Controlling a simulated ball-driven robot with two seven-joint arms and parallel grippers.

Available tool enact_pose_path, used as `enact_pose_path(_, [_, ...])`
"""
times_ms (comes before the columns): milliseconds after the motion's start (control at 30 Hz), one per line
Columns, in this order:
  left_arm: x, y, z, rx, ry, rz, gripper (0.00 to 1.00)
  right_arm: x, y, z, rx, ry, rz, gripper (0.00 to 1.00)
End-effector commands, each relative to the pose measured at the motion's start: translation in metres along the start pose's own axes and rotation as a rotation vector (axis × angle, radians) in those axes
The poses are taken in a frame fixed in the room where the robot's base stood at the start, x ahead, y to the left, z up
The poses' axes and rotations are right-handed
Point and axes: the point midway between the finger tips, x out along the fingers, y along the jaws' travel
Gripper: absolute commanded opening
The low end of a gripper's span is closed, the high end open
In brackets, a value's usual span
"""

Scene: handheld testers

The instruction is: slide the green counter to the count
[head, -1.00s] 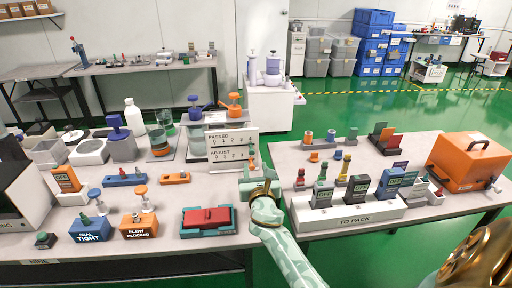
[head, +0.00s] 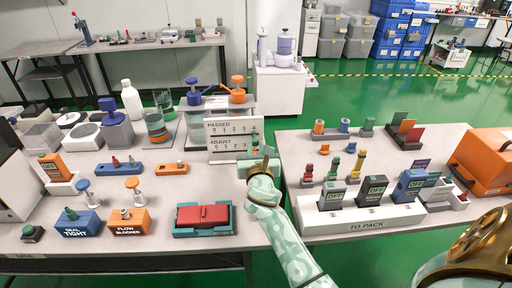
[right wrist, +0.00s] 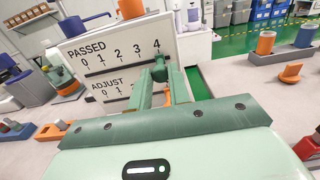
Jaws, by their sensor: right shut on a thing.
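The white count board (head: 216,128) stands upright at the right end of the left table, with a "PASSED" row above an "ADJUST" row. It also shows in the right wrist view (right wrist: 110,65). The green counter (right wrist: 160,69) is at the board's right end, just below the 4 of the PASSED row in the right wrist view. My right gripper (right wrist: 162,88) is shut on it, with a finger on each side. In the head view the gripper (head: 260,163) is in front of the board's right edge. The fingers hide part of the ADJUST row. My left gripper is out of view.
A red-and-teal case (head: 203,216) lies left of my right arm. Orange and blue dispensers (head: 238,92) stand behind the board. A white "TO PACK" tray (head: 365,226) with several testers is on the right table, across a gap showing green floor.

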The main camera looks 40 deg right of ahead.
Motion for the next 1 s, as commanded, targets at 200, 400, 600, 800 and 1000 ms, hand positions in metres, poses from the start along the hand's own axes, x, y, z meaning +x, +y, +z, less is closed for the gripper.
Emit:
enact_pose_path(200, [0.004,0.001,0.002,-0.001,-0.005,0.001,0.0,0.001,0.017,-0.003,0.003,0.002,0.002,0.0])
enact_pose_path(400, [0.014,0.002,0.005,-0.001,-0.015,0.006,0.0,0.001,0.065,-0.004,0.0,0.004,0.002,0.0])
enact_pose_path(600, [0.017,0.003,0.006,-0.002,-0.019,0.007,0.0,0.001,0.089,-0.002,0.0,0.001,0.0,0.0])
enact_pose_path(800, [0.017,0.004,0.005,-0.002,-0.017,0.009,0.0,0.0,0.09,0.0,0.0,0.0,-0.001,0.0])
enact_pose_path(1000, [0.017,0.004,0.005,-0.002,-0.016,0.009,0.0,0.0,0.09,0.0,0.0,0.0,-0.001,0.4])
